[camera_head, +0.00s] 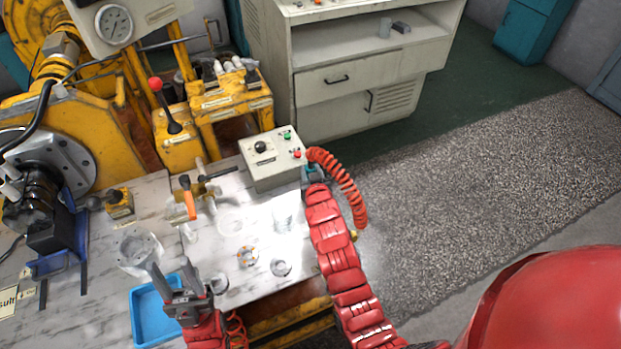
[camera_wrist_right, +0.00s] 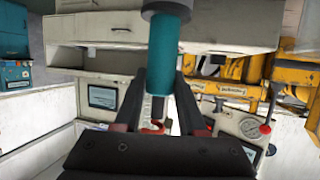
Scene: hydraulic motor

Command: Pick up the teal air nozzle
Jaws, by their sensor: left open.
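The teal air nozzle (camera_wrist_right: 166,62) is a teal cylinder with a grey end, seen upright in the right wrist view. It lies between the two dark fingers of my right gripper (camera_wrist_right: 161,88), very close to both. Whether the fingers press on it cannot be told. In the head view a small teal part (camera_head: 312,172) shows just right of the control box, at the end of my red right arm; the right gripper's fingers are hidden there. My left gripper (camera_head: 170,267) is open and empty over the table, near the blue tray.
The control box (camera_head: 272,160) stands at the table's back right corner. A coiled red hose (camera_head: 345,183) curves down beside my right arm. The blue tray (camera_head: 139,318), small round parts (camera_head: 281,267) and an orange-handled tool (camera_head: 190,204) are on the table. Yellow machinery (camera_head: 232,100) stands behind.

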